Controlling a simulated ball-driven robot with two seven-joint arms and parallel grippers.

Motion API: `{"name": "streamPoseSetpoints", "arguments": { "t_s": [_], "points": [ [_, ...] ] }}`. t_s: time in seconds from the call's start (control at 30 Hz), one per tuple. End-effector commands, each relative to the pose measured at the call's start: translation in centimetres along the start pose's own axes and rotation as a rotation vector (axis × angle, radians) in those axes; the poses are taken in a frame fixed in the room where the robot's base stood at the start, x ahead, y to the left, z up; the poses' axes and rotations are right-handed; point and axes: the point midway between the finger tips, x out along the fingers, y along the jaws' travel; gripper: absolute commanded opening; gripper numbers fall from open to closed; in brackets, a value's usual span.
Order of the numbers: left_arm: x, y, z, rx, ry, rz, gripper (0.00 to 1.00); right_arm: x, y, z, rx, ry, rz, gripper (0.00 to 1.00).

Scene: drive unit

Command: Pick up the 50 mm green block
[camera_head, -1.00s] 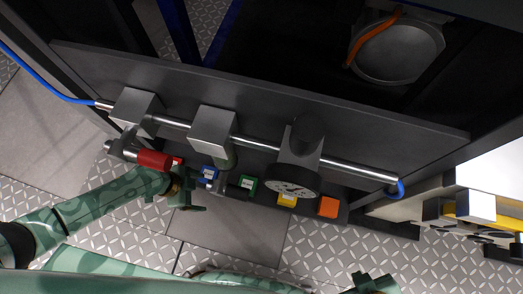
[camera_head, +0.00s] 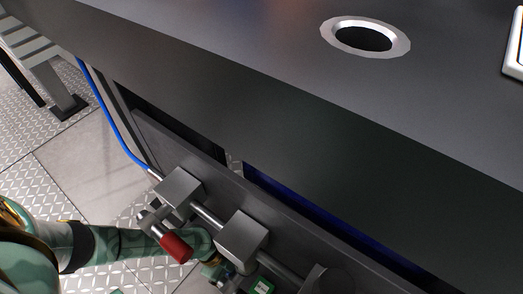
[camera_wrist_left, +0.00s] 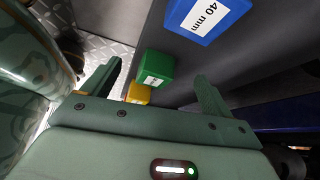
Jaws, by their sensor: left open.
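The green block (camera_wrist_left: 158,67) has a white label that is too small to read here. In the left wrist view it shows between the two fingers of my left gripper (camera_wrist_left: 157,76), beyond their tips, with a gap on each side. My left gripper is open and empty. In the head view the green block (camera_head: 262,287) is cut by the bottom edge, and my left gripper (camera_head: 216,272) is partly hidden beside the rail fittings. My right gripper is not in view.
A blue block (camera_wrist_left: 207,17) labelled 40 mm is close to my left gripper. A yellow block (camera_wrist_left: 138,93) is beyond the green one. In the head view, a metal rail (camera_head: 208,216) with grey mounts (camera_head: 242,240) and a red handle (camera_head: 176,247) runs above the gripper.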

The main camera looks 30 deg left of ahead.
Motion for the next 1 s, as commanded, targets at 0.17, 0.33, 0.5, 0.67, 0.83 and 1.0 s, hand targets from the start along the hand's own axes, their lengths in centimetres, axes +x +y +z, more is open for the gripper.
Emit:
{"name": "streamPoseSetpoints", "arguments": {
  "t_s": [0.17,0.33,0.5,0.67,0.83,1.0],
  "points": [
    [2.0,0.0,-3.6,-0.001,0.002,-0.001,0.86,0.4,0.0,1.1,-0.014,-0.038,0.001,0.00],
    [2.9,0.0,-4.9,-0.002,-0.001,0.000,0.86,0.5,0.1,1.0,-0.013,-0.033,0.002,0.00],
    [5.2,0.2,-4.9,-0.005,-0.001,0.006,0.86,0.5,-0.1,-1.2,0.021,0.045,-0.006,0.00],
    [7.5,0.2,-4.8,-0.006,-0.002,0.006,0.86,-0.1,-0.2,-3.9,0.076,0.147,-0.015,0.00],
    [8.1,0.0,-5.0,-0.003,-0.001,0.001,0.86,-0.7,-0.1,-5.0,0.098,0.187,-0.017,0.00],
    [7.9,0.0,-5.0,-0.002,-0.001,-0.001,0.83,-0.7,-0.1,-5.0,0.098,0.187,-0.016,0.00]
  ]
}}
